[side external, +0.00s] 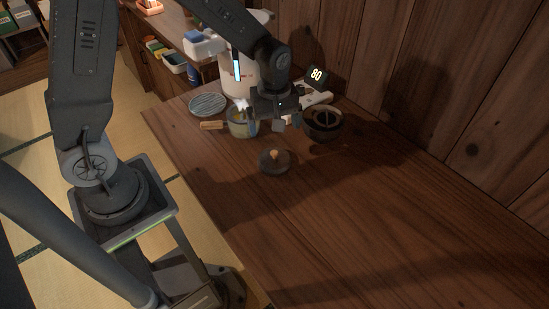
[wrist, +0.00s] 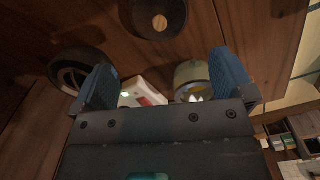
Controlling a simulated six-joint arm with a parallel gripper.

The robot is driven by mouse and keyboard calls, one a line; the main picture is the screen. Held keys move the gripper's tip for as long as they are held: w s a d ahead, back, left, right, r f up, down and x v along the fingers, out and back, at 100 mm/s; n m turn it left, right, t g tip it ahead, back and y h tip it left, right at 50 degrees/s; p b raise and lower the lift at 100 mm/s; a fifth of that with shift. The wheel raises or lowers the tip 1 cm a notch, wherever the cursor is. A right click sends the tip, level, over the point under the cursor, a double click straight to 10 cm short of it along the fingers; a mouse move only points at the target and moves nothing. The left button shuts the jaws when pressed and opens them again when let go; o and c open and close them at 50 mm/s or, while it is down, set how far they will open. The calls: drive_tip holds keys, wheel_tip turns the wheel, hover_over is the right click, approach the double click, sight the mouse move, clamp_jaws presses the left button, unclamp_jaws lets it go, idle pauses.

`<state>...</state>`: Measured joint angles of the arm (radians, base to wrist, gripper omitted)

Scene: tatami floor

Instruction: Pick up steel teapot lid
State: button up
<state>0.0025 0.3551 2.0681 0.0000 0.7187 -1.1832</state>
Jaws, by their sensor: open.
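The lid (side external: 266,165) is a dark round disc with a light wooden knob, lying on the wooden counter in front of my gripper in the side view. In the wrist view the lid (wrist: 172,25) is at the top centre, beyond my fingertips, with its knob facing the camera. My gripper (side external: 272,125) hangs above the counter behind the lid. In the wrist view its two blue fingers (wrist: 165,78) are wide apart with nothing held between them. A dark open pot (side external: 322,134) stands to the right of my gripper and also shows in the wrist view (wrist: 60,73).
A small pan (side external: 238,130) with a wooden handle stands left of my gripper. A round striped rack (side external: 208,104), a white appliance (side external: 232,75) and a display reading 80 (side external: 317,75) are behind. A wooden wall bounds the back; the counter's right front is clear.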

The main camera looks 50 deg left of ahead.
sight(274, 150)
wheel_tip(274, 150, down, 6)
drive_tip(key=shift+f, duration=0.25)
drive_tip(key=shift+w+a+f, duration=0.1)
drive_tip(key=shift+a+f, duration=0.05)
drive_tip(key=shift+f, duration=1.2)
drive_tip(key=shift+w+a+f, duration=0.1)
drive_tip(key=shift+f, duration=1.2)
drive_tip(key=shift+c, duration=0.2)
drive_tip(key=c, duration=0.5)
